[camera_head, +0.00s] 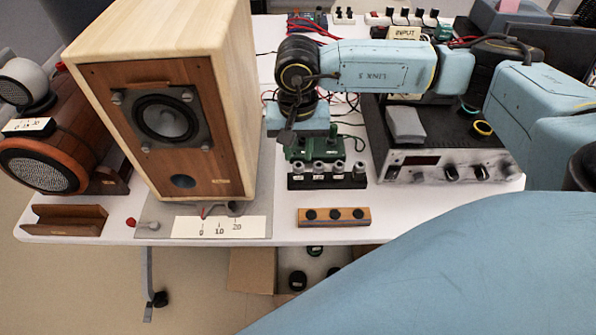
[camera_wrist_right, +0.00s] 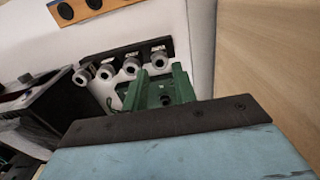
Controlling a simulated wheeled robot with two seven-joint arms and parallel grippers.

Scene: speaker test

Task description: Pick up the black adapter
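A black rack (camera_head: 328,175) stands near the table's front edge with a row of several grey, knob-like pieces on it. It also shows in the right wrist view (camera_wrist_right: 124,57), with small white labels. A brown strip (camera_head: 334,217) with three black round pieces lies in front of it. I cannot tell for sure which piece is the black adapter. My right gripper (camera_wrist_right: 160,76) has green fingers standing apart, with nothing visibly held between them. In the head view it is just behind the rack, partly hidden by my arm. My left gripper is not in view.
A large wooden speaker (camera_head: 180,150) stands left of the rack on a grey mat. A silver-fronted amplifier (camera_head: 445,168) stands to the right. A brown wooden tray (camera_head: 66,220) and a printed scale card (camera_head: 219,227) lie near the front edge. An open cardboard box (camera_head: 252,271) is below.

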